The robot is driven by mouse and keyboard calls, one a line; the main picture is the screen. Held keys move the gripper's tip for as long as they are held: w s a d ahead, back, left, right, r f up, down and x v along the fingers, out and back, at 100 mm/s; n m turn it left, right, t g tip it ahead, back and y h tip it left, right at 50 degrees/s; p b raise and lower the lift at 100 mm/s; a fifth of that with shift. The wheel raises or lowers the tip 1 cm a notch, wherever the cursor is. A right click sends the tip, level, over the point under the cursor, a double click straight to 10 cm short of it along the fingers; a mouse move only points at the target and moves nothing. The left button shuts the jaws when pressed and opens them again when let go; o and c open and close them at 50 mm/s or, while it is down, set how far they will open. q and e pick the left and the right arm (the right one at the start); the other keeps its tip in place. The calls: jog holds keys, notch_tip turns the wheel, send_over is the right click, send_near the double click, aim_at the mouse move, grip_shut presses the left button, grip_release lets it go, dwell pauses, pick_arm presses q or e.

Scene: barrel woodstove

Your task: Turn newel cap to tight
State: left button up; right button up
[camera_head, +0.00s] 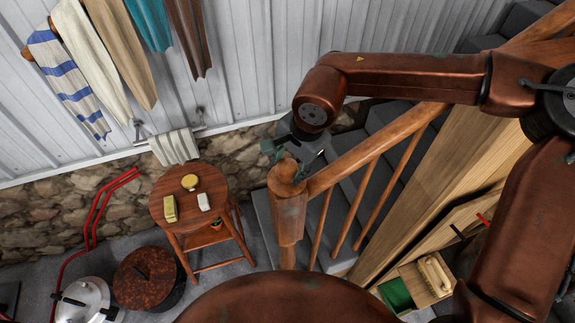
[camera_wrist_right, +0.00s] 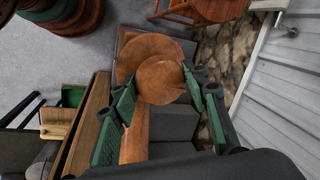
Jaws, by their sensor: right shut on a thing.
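The newel cap (camera_head: 284,170) is a round brown wooden knob on top of the newel post (camera_head: 288,215) at the foot of the stair rail. It also shows in the right wrist view as a round wooden disc (camera_wrist_right: 160,82) above the wider post top. My right gripper (camera_head: 287,154) comes down on the cap from above. In the right wrist view its green-padded fingers (camera_wrist_right: 160,84) stand on opposite sides of the cap and are shut on it. The cap's underside and seat are hidden. My left gripper is not in view.
The handrail (camera_head: 375,148) and its balusters run up to the right from the post. A round wooden stool (camera_head: 182,215) with small items stands to the left. A rusty round lid (camera_head: 146,274) and a metal pot lid (camera_head: 84,300) sit at lower left.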

jog(key=m+b, duration=0.3)
jog(key=shift+a+f+t+h, duration=0.1)
jog(key=shift+f+t+h, duration=0.1)
jog(key=shift+t+h, duration=0.15)
jog(key=m+h+b, duration=0.1)
jog(key=m+b, duration=0.2)
jog(key=m, duration=0.1)
jog(key=shift+m, duration=0.4)
jog(key=m, duration=0.2)
jog(key=m+h+b, duration=0.1)
jog(key=m, duration=0.1)
jog(key=shift+a+r+h, duration=0.15)
jog(key=shift+h, duration=0.1)
jog(key=shift+m+h, duration=0.6)
jog(key=shift+m, duration=1.9)
jog(key=shift+w, duration=0.1)
jog(key=o, duration=1.1)
jog(key=shift+o, duration=0.2)
